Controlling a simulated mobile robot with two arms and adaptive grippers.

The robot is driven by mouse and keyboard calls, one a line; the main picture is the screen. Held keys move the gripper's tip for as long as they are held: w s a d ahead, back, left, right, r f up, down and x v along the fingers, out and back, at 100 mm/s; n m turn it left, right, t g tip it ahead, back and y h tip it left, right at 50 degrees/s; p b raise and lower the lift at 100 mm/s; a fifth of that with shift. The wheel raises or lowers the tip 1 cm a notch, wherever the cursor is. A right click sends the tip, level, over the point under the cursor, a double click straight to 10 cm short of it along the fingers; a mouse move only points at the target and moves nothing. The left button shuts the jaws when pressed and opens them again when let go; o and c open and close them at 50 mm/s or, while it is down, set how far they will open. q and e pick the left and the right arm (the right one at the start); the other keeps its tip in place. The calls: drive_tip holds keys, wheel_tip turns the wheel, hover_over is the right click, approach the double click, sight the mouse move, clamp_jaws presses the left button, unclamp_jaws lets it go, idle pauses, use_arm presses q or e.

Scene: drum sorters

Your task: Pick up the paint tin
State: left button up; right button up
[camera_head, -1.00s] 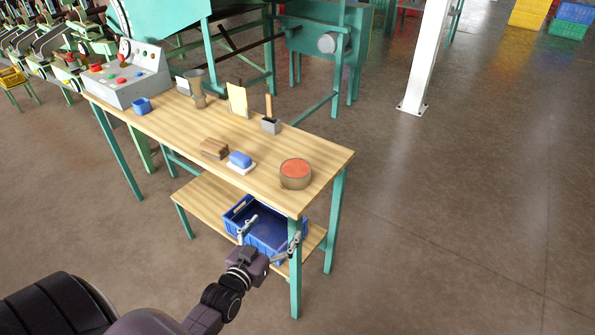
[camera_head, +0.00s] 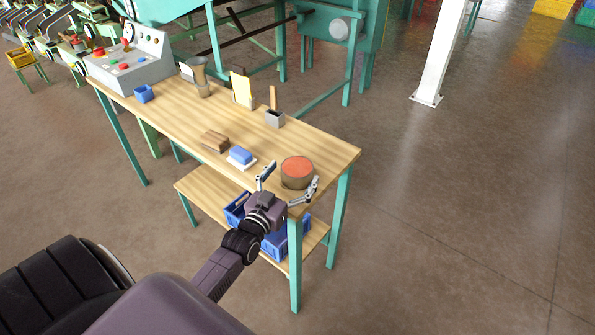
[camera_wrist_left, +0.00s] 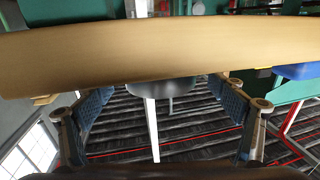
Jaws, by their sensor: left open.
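My left gripper (camera_head: 290,181) is open and empty at the near side of the tin. One finger is on the tin's left and the other on its near right; contact cannot be told. My right gripper is out of view.
Left of the tin are a blue block on a white dish (camera_head: 241,157) and a brown block (camera_head: 215,141). A grey holder with a wooden handle (camera_head: 274,118) stands behind. A blue crate (camera_head: 286,243) sits on the lower shelf. The floor to the right is clear.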

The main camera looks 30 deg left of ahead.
use_arm(q)
drive_tip(key=shift+w+a, duration=0.15)
drive_tip(key=shift+w, duration=1.2)
drive_tip(key=shift+c, duration=0.8)
drive_tip(key=c, duration=2)
drive_tip(key=shift+a+r, duration=0.1)
drive_tip(key=shift+r, duration=0.1)
drive_tip(key=shift+c, duration=0.2)
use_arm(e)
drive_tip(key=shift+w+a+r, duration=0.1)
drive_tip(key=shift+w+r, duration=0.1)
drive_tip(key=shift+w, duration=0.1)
